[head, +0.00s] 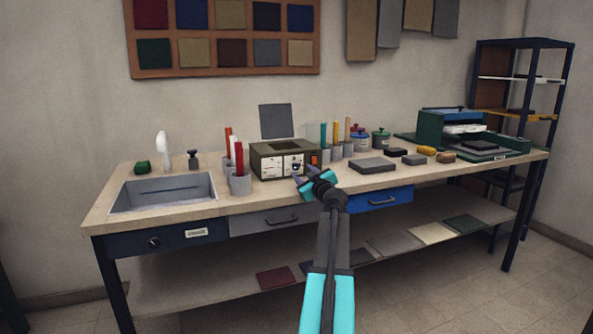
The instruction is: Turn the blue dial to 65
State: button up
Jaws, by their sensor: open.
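An olive-green box (257,165) with white dial panels on its front stands on the workbench (125,190), left of the picture's middle. The blue dial (295,167) shows as a small dark blue spot on the right-hand panel. Its pointer and scale are too small to read. My gripper (304,175) is open in front of the right part of the box, close to the blue dial. I cannot tell whether the fingers touch the dial or stand around it. The gripper hides part of the box's lower right front.
Grey cups with coloured rods (240,182) stand just left of the box, and more cups (336,152) stand behind its right side. A sink-like tray (165,192) is at the left. A dark flat block (372,165) lies to the right. Bench space right of my gripper is partly clear.

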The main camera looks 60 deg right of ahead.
aim_at(296, 167)
jog(key=shift+x, duration=3.05)
jog(key=shift+a, duration=0.1)
jog(key=c, duration=1.1)
